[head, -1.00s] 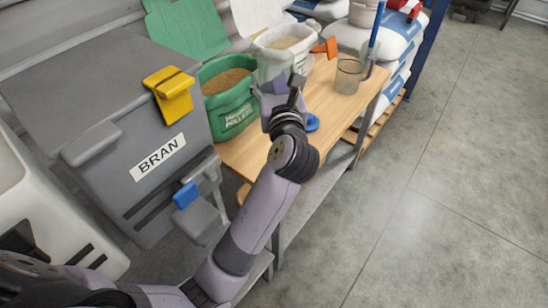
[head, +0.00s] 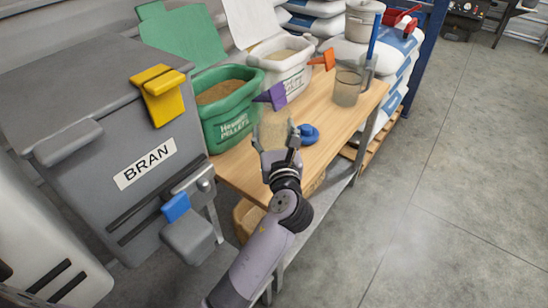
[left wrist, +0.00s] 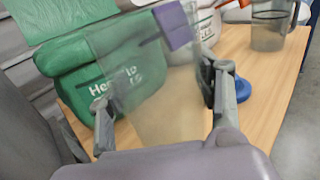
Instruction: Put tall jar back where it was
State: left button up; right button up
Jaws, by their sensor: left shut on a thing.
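The tall jar (head: 272,132) is clear and see-through. My left gripper (head: 277,158) is shut on it, at the table's near part in front of the green pellet tub (head: 232,116). In the left wrist view the jar (left wrist: 150,85) stands between the two fingers (left wrist: 160,105), slightly tilted in the picture, with the tub and wood showing through it. I cannot tell whether its base touches the table. A blue round lid-like thing (head: 309,134) lies on the wood just right of the jar. My right gripper is not in view.
The wooden table (head: 322,155) is bare in front of the lid. A second clear container (head: 347,88) stands at its right. Purple (head: 275,97) and orange (head: 322,60) handles jut out by the green and white (head: 283,68) tubs. A grey BRAN bin (head: 120,135) stands left.

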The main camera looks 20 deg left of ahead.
aim_at(274, 144)
pick_arm(q)
notch_tip(274, 144, down, 4)
jog(key=shift+r+b, duration=0.25)
jog(key=shift+b, duration=0.35)
jog(key=shift+f+b, duration=0.65)
jog(key=shift+f, duration=0.95)
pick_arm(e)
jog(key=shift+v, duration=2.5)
pick_arm(q)
jog(key=shift+f, duration=0.1)
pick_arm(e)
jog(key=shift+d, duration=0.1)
pick_arm(q)
jog(key=o, duration=1.4)
